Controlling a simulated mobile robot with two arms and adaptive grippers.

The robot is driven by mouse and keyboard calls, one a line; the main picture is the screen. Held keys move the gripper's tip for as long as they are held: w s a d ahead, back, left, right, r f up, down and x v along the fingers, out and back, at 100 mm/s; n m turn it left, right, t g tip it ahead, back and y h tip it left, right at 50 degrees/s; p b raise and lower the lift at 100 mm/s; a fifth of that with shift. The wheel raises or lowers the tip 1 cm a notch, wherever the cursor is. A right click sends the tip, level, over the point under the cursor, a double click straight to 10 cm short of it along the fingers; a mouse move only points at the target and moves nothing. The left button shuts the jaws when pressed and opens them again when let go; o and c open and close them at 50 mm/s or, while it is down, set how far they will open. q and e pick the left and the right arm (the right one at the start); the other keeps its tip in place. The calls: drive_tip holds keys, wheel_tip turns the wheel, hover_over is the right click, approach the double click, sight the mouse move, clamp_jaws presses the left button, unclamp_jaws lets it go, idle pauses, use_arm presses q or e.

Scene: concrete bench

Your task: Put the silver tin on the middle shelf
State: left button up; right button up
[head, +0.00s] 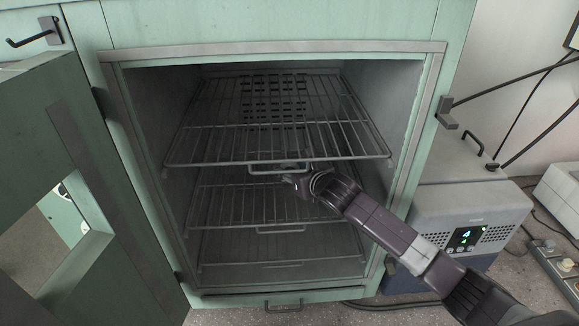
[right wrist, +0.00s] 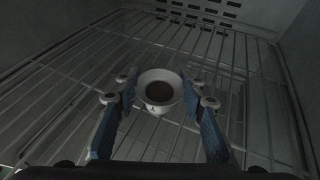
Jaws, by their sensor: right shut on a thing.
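The silver tin (right wrist: 158,91) shows in the right wrist view as a small, pale, round, open-topped container with a dark inside. It stands between the fingers of my right gripper (right wrist: 161,86), which is shut on it. In the head view my right gripper (head: 292,176) reaches into the open cabinet, just below the front edge of the top shelf (head: 225,143). It is above the middle shelf (head: 225,205). The tin is mostly hidden there by shelf wires and the gripper. Whether it touches the middle shelf I cannot tell. My left gripper is not in view.
The cabinet (head: 440,75) has wire shelves and a slotted back wall. A lower shelf (head: 240,267) lies beneath the middle one. The open door (head: 75,150) stands at the left. A grey unit with a lit display (head: 466,237) stands at the right. The visible shelves look bare.

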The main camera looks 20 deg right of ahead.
drive_tip(key=o, duration=0.9)
drive_tip(key=shift+w+f, duration=0.15)
drive_tip(key=shift+w, duration=0.1)
drive_tip(key=shift+o, duration=1.4)
drive_tip(key=shift+w+f, duration=0.1)
drive_tip(key=shift+w, duration=0.1)
drive_tip(key=shift+o, duration=0.3)
drive_tip(key=shift+w+a, duration=0.1)
drive_tip(key=shift+s+r, duration=0.3)
drive_tip(key=shift+r, duration=0.1)
drive_tip(key=shift+s+b, duration=0.2)
drive_tip(key=shift+b, duration=0.25)
drive_tip(key=s+b, duration=0.1)
drive_tip(key=s, duration=0.2)
drive_tip(key=s+d+b, duration=0.1)
drive_tip(key=s, duration=0.3)
drive_tip(key=s+b, duration=0.2)
drive_tip(key=s, duration=0.2)
drive_tip(key=shift+d, duration=0.25)
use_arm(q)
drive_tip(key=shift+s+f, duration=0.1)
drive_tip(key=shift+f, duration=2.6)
use_arm(e)
drive_tip(key=shift+v, duration=0.75)
